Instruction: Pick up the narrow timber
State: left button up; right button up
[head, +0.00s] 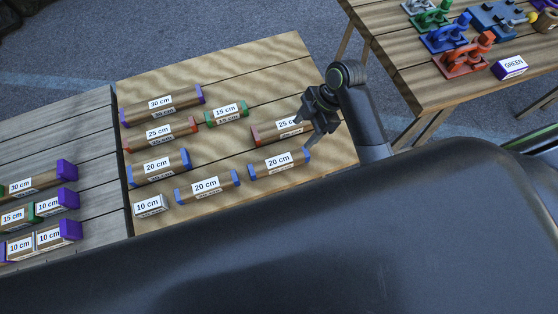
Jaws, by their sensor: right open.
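Several brown timbers with coloured ends and white length labels lie on the middle wooden table (240,80). At the right, a 25 cm timber (270,133) with red ends lies partly hidden behind my right gripper (311,132). The gripper is open, its fingers at this timber's right end; I cannot tell whether they touch it. Other timbers are a 30 cm one (161,107) with purple ends, a short green-ended 15 cm one (226,113) and another 25 cm one (160,134). Which one counts as narrow is not clear. My left gripper is out of view.
Blue-ended 20 cm timbers (278,164) and a small 10 cm block (150,205) lie nearer. A grey table (60,118) at the left holds joined pieces. My own dark body covers the bottom.

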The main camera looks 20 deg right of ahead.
send_near(280, 160)
jog(key=x, duration=0.5)
jog(key=shift+w+d+f, duration=0.1)
jog(key=shift+d+f, duration=0.1)
jog(key=shift+f, duration=0.05)
jog(key=x, duration=0.4)
jog(key=shift+a, duration=0.35)
jog(key=shift+a+f, duration=0.2)
jog(key=shift+f, duration=0.3)
jog(key=c, duration=1.1)
